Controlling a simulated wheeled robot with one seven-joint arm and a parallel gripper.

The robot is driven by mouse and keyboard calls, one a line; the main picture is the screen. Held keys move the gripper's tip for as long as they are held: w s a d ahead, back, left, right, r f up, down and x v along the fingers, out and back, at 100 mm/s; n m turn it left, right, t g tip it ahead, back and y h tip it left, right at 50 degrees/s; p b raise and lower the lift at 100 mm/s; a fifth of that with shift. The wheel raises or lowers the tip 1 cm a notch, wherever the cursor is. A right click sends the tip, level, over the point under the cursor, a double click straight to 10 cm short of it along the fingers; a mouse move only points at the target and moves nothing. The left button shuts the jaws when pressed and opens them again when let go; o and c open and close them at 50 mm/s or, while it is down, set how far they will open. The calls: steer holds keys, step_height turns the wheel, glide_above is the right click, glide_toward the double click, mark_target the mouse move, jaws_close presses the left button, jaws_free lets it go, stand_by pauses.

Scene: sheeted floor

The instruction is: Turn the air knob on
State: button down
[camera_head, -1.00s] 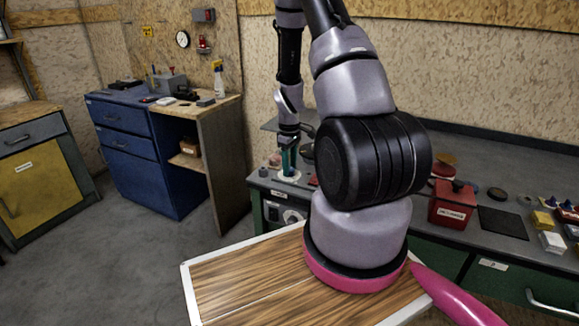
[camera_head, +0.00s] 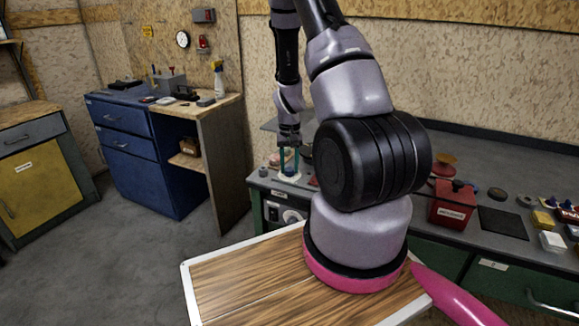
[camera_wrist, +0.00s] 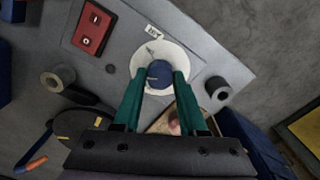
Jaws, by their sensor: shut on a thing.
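The air knob (camera_wrist: 160,70) is a round dark blue knob on a white dial plate (camera_wrist: 184,57), with a small label (camera_wrist: 153,34) beside the plate. In the head view the white plate (camera_head: 287,178) is on the left end of the grey workbench (camera_head: 480,190). My gripper (camera_wrist: 161,77) has its two green fingers on either side of the knob, shut on it. In the head view my gripper (camera_head: 289,168) points down over the plate. The fingers partly cover the knob there, and its turned position is hard to read.
In the wrist view a red switch box (camera_wrist: 94,27) and grey ring-shaped parts (camera_wrist: 53,82) lie near the plate. A red box (camera_head: 452,204) stands farther right on the bench. A blue cabinet (camera_head: 135,150) stands left, across open floor (camera_head: 110,245).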

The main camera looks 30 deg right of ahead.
mark_target(289, 169)
steer(key=m, duration=1.1)
steer(key=shift+m, duration=0.3)
stand_by(0.4)
steer(key=shift+c, duration=2.2)
jaws_free()
step_height(289, 169, up, 11)
